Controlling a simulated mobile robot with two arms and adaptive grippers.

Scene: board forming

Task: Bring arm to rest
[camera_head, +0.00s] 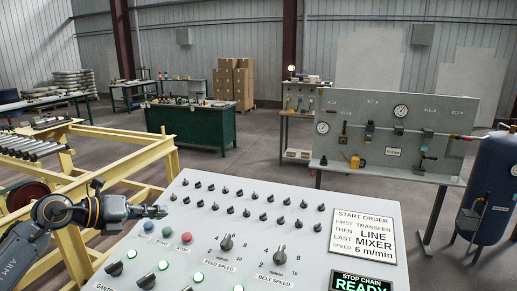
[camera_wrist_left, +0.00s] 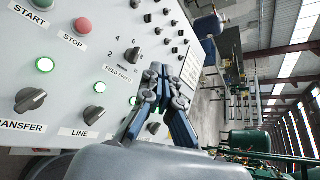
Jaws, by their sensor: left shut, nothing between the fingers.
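My left gripper (camera_head: 158,211) reaches in from the left over the upper left edge of the grey control panel (camera_head: 310,225). It is shut and empty, and in the left wrist view its fingers (camera_wrist_left: 165,78) meet in front of the panel. Below it in the head view are a green start button (camera_head: 166,230) and a red stop button (camera_head: 186,237). The feed speed knob (camera_head: 226,242) and belt speed knob (camera_head: 279,252) stand to the right. A lit green lamp (camera_wrist_left: 45,65) shows above the transfer knob (camera_wrist_left: 30,100). My right gripper is not in view.
A start order sign (camera_head: 362,232) and a display reading READY (camera_head: 362,284) are on the panel's right side. A yellow roller frame (camera_head: 120,150) stands behind my left arm. A gauge board (camera_head: 440,105) and a blue tank (camera_head: 495,185) stand at right. Grey floor lies between.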

